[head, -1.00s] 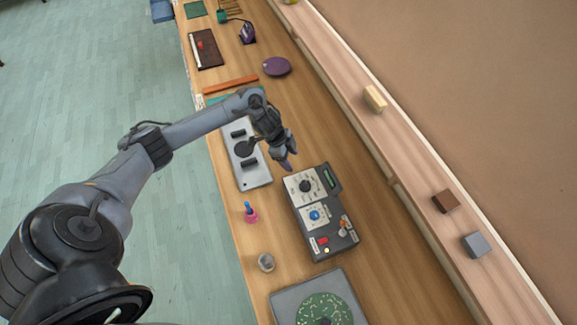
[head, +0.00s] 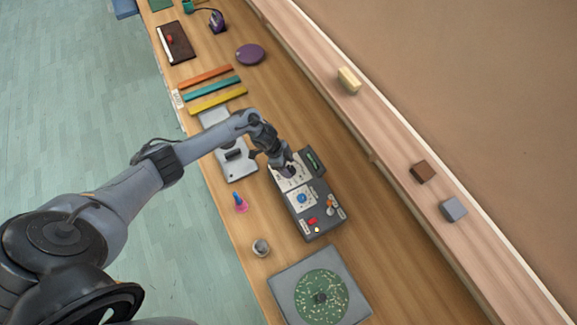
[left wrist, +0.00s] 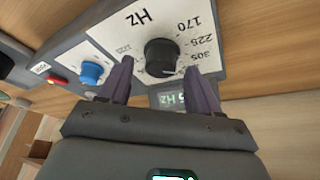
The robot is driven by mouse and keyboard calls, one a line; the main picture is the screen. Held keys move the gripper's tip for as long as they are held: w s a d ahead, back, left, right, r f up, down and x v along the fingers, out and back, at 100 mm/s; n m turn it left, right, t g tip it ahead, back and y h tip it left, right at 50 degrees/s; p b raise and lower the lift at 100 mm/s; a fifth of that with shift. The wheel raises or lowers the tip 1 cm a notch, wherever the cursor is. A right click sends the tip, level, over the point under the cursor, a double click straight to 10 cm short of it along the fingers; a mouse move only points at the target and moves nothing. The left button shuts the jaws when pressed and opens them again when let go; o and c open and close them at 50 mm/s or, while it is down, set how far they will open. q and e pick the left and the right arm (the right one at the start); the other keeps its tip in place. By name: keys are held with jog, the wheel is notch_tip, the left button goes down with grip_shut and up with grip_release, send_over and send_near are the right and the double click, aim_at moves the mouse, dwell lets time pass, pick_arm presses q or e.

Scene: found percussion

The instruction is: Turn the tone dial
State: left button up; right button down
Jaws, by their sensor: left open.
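The tone dial (left wrist: 160,52) is a round black knob on a white plate marked Hz with numbers around it. It belongs to the dark grey control box (head: 334,212) on the bench. My left gripper (head: 291,173) is over the far end of the box and hides the dial in the head view. In the left wrist view, its open fingers (left wrist: 159,67) stand on either side of the dial. I cannot tell whether they touch it. A small display (left wrist: 172,100) reading Hz is partly hidden between the fingers. My right gripper is not in view.
A blue knob (left wrist: 92,72) and a red button (left wrist: 58,80) sit on the same box. Near it are a pink holder (head: 241,206), a small metal cup (head: 261,247) and a green disc (head: 321,296). Coloured bars (head: 217,96) lie farther off. Bare bench lies right of the box.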

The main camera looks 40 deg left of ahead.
pick_arm(q)
jog(key=shift+w+d+f, duration=0.15)
jog(key=shift+f, duration=0.4)
jog(key=shift+c, duration=0.3)
jog(key=c, duration=1)
jog(key=shift+o, duration=0.2)
jog(key=shift+w+f+m+b, duration=0.1)
jog(key=shift+f+m+b, duration=0.1)
jog(key=shift+m+b, duration=0.6)
jog(key=m+g+b, duration=0.1)
jog(key=m+b, duration=0.1)
jog(key=b, duration=0.2)
jog(key=shift+w+m+g+b, duration=0.1)
jog(key=shift+m+g+b, duration=0.2)
jog(key=shift+m+b, duration=0.1)
jog(key=shift+r+m+g+b, duration=0.15)
jog(key=shift+m+g+b, duration=0.15)
jog(key=shift+m+b, duration=0.6)
jog(key=o, duration=1)
